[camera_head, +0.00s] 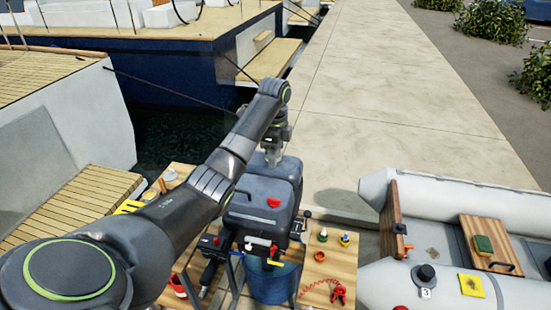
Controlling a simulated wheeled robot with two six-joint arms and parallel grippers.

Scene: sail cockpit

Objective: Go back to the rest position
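My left arm (205,185) reaches from the lower left corner across the middle of the view. My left gripper (273,157) points down at the back of the dark grey outboard motor (270,192). Its fingers are small and partly lost against the motor, so I cannot tell whether they are open or touch it. My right gripper is not in view.
A blue tub (272,284) stands under the motor. A wooden board (322,260) with small coloured caps and a red coiled cord (338,293) is right of it. A grey inflatable boat (455,190) lies at right. The concrete quay (370,90) behind is clear.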

